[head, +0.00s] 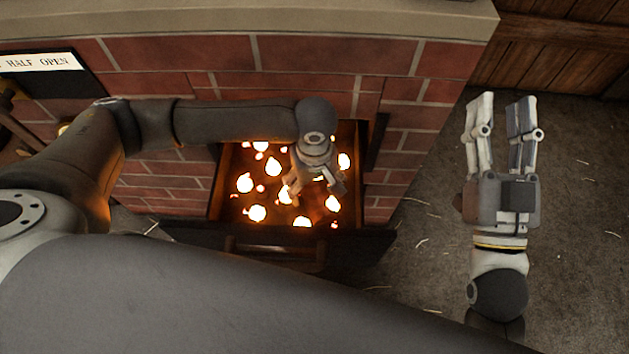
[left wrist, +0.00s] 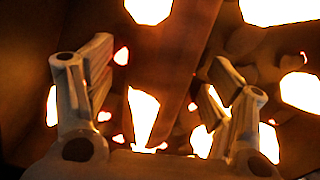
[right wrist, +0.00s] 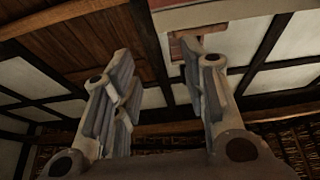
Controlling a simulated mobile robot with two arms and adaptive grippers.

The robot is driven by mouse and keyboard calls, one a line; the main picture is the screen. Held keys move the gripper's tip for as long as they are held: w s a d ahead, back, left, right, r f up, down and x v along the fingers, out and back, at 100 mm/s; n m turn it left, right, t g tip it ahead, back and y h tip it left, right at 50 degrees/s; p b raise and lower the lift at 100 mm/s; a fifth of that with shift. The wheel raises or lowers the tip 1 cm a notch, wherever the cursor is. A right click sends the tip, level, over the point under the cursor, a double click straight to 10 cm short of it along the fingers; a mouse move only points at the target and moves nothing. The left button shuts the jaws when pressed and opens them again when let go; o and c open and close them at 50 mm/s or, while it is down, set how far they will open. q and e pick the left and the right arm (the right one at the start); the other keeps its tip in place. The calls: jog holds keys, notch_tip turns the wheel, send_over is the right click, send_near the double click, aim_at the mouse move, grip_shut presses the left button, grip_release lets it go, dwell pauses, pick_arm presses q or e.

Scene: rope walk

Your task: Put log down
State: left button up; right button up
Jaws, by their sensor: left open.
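My left gripper (head: 316,185) reaches down into the glowing firebox (head: 215,185) and is open. In the left wrist view a long brown piece that looks like the log (left wrist: 185,65) lies between the spread fingers, over glowing coals. I see a gap on both sides of it, and neither finger visibly touches it. I cannot make the log out in the head view, where the hand and arm cover that part. My right gripper (head: 501,100) is open and empty, fingers pointing away, out to the right of the brick furnace.
The brick furnace (head: 420,55) surrounds the firebox, with a dark door or ledge (head: 350,243) at its front. Glowing coals (head: 257,213) fill the firebox. A sign reading "HALF OPEN" (head: 40,62) is at upper left. The floor (head: 580,220) at right is bare with scattered straw.

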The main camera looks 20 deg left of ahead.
aim_at(315, 183)
pick_arm(q)
jog(key=shift+r, duration=0.1)
notch_tip(315, 183, up, 6)
jog(key=shift+f+p, duration=0.2)
jog(key=shift+p, duration=0.7)
notch_tip(315, 183, up, 6)
jog(key=p, duration=0.1)
jog(key=shift+r, duration=0.2)
pick_arm(e)
notch_tip(315, 183, down, 14)
jog(key=d+g+h, duration=0.2)
jog(key=g+h, duration=0.1)
jog(key=g, duration=0.5)
jog(key=shift+s, duration=0.25)
jog(key=shift+r, duration=0.1)
